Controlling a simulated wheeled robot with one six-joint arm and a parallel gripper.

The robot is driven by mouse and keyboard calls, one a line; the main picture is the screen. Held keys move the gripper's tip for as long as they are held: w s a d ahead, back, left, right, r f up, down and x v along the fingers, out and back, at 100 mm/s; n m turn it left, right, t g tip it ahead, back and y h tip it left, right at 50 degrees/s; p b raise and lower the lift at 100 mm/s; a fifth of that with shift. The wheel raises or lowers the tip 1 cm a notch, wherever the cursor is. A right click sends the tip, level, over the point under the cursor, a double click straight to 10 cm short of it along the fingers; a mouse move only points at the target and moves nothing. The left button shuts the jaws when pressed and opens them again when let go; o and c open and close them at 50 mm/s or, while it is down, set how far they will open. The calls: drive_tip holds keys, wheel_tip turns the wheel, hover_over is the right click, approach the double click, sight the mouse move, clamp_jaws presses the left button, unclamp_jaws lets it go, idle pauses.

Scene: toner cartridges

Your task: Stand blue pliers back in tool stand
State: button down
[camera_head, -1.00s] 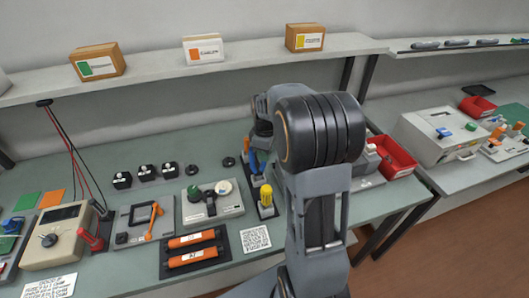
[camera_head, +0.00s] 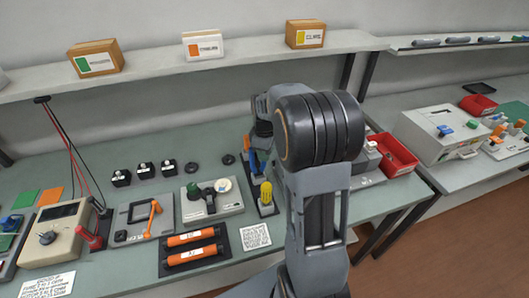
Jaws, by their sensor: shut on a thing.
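The blue pliers (camera_head: 254,161) show as a blue handle shape behind my arm, just left of its large dark joint. They are roughly upright at the dark tool stand (camera_head: 268,209), which also holds a yellow-handled tool (camera_head: 266,192) at its near end. My gripper (camera_head: 257,146) is at the top of the pliers and shut on them; its fingers are small and partly hidden. A bit of orange (camera_head: 247,142) shows beside them. My arm covers the right side of the stand, and I cannot tell whether the pliers' lower end is seated in it.
Left of the stand is a grey fixture (camera_head: 226,206) with round knobs. Orange cartridges (camera_head: 192,239) lie in a dark tray in front. A printed card (camera_head: 255,235) lies near the stand. A red bin (camera_head: 397,157) is right of my arm. A shelf with boxes runs behind.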

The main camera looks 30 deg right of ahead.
drive_tip(key=c, duration=0.9)
unclamp_jaws()
drive_tip(key=shift+c, duration=0.2)
wheel_tip(320, 180, up, 14)
drive_tip(key=f+m, duration=0.1)
drive_tip(key=m, duration=0.1)
drive_tip(key=f+m, duration=0.2)
drive_tip(key=shift+s, duration=0.2)
drive_tip(key=s+a+f+m+t, duration=0.3)
drive_tip(key=s+a+m+t, duration=0.1)
drive_tip(key=s+a, duration=0.8)
drive_tip(key=s+m, duration=0.1)
drive_tip(key=s, duration=0.2)
drive_tip(key=shift+s+f, duration=0.15)
drive_tip(key=shift+s, duration=0.2)
